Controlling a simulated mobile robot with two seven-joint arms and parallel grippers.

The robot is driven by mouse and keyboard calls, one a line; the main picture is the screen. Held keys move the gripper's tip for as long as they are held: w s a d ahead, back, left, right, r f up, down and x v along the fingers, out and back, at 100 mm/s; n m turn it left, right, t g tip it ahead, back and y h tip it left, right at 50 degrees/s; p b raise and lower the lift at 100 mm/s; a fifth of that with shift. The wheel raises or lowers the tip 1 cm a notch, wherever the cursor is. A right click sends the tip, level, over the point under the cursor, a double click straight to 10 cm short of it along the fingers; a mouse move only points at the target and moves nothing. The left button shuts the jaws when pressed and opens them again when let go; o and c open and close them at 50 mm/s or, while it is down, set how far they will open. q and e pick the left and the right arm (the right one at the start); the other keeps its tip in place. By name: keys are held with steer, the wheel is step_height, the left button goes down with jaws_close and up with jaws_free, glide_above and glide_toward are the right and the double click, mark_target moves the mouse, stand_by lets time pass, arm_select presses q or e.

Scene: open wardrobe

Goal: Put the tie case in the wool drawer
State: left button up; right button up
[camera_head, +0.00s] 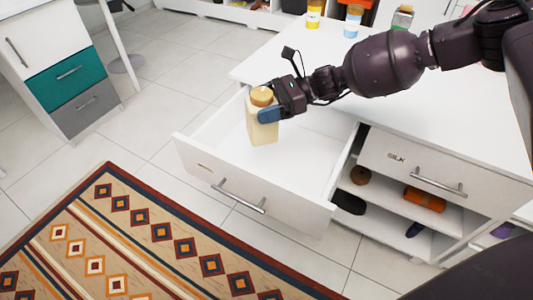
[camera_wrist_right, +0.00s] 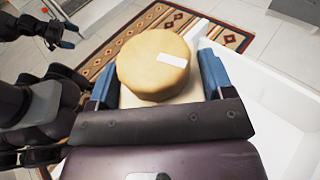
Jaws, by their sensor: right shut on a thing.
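The tie case, a cream block-like body with a round tan top (camera_head: 262,97), is upright in my right gripper (camera_head: 268,113). The right wrist view shows the round top with a white label (camera_wrist_right: 153,62) between the two blue fingers, which are shut on the case. The case is over the pulled-out drawer (camera_head: 300,190), towards its left side; I cannot tell whether its base touches the drawer floor. The label on this drawer's front is too small to read. A dark gripper with a blue tip, seemingly my left one (camera_wrist_right: 50,30), shows in the right wrist view; its opening is unclear.
A shut drawer marked SILK (camera_head: 430,170) is to the right, above open shelves holding an orange roll (camera_head: 425,199). The white top (camera_head: 400,110) has bottles at its back. A patterned rug (camera_head: 130,245) lies in front. The open drawer otherwise looks empty.

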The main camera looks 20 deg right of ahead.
mark_target(263, 139)
step_height(263, 139, down, 11)
steer(key=b, duration=0.3)
steer(key=shift+f, duration=0.35)
arm_select(q)
steer(key=shift+w+d+f+m+t+b, duration=0.15)
steer(key=shift+w+d+f+m+b, duration=0.1)
steer(key=shift+w+m+b, duration=0.2)
steer(key=shift+w+d+f+m+t+b, duration=0.15)
steer(key=shift+w+d+f+m+b, duration=0.1)
steer(key=shift+w+m+b, duration=0.15)
arm_select(e)
step_height(263, 139, down, 6)
steer(key=shift+r, duration=0.25)
steer(key=shift+f, duration=0.1)
steer(key=o, duration=1)
arm_select(q)
steer(key=shift+f, duration=0.1)
